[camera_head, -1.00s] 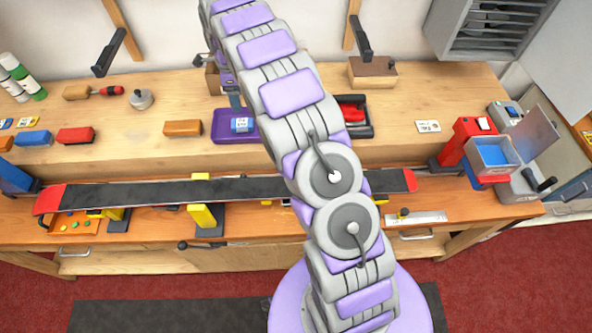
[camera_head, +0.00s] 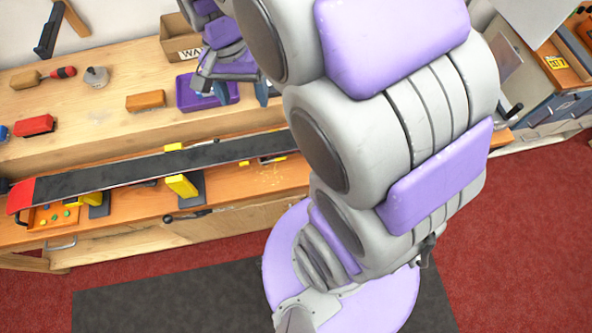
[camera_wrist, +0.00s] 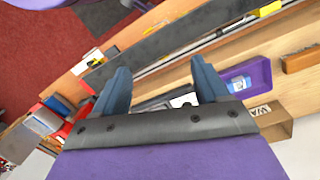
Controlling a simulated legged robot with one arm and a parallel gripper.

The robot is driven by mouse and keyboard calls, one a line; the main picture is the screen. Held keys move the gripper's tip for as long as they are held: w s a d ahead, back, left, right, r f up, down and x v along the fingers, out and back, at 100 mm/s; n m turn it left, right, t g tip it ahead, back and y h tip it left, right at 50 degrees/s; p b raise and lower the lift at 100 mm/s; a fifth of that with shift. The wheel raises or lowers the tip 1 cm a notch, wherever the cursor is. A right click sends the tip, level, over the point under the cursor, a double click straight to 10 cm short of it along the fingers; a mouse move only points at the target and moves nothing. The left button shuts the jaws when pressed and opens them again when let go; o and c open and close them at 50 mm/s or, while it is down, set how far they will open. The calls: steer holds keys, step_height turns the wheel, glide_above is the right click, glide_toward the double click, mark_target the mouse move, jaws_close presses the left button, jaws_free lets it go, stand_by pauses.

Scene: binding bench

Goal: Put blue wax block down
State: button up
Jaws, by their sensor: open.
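The blue wax block (camera_wrist: 238,84), with a white label, lies in the purple tray (camera_wrist: 262,72) in the wrist view, to the right of my fingers. In the head view the purple tray (camera_head: 186,95) sits on the upper bench, and the block is mostly hidden by my gripper. My gripper (camera_head: 242,94) is over the right side of the tray there, fingers pointing down. In the wrist view my gripper (camera_wrist: 160,66) is open, with its two blue fingers wide apart and nothing held between them.
A cardboard box (camera_head: 178,38) stands behind the tray. An orange-brown block (camera_head: 146,101) lies to its left. A long black ski (camera_head: 110,175) runs along the front of the bench on yellow supports. Bench top left of the tray is partly clear.

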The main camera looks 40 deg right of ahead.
steer(key=s+a+f+n, duration=0.1)
steer(key=s+n, duration=0.7)
steer(key=s, duration=1.1)
steer(key=shift+s+f+n+g, duration=0.3)
steer(key=shift+s+f, duration=0.1)
steer(key=shift+f, duration=0.2)
steer(key=shift+f+b, duration=0.75)
